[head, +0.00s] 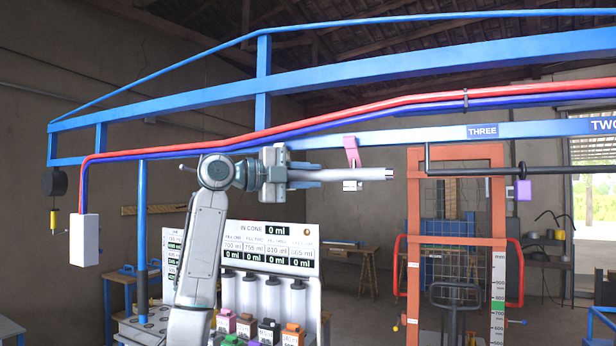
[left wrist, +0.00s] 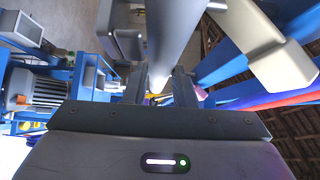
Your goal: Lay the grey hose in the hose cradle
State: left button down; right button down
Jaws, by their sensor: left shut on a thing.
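My left gripper (head: 306,175) is shut on the grey hose (head: 338,173), a straight grey tube held level in the air below the blue boom. Its free end with a metal tip points right in the head view. In the left wrist view the grey hose (left wrist: 172,35) runs away between the two dark fingers of the left gripper (left wrist: 162,88). A pink hooked bracket (head: 352,151) on the boom, just above the hose, may be the hose cradle; I cannot tell for sure. The hose appears below it, and contact is unclear. My right gripper is not in view.
The blue boom (head: 400,136) with red and blue hoses crosses above the arm. An orange frame (head: 414,240) with a dark horizontal bar (head: 460,172) stands to the right. A dispenser panel (head: 275,246) with several cylinders is below. Open air lies between panel and frame.

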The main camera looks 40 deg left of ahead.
pick_arm(q)
jog(key=shift+f+b, duration=0.35)
jog(key=shift+f, duration=0.25)
jog(key=c, duration=1.1)
grip_release()
jog(key=shift+s, duration=0.1)
jog(key=b+v, duration=0.5)
jog(key=v, duration=0.5)
jog(key=shift+s+a, duration=0.2)
jog(key=shift+s, duration=0.05)
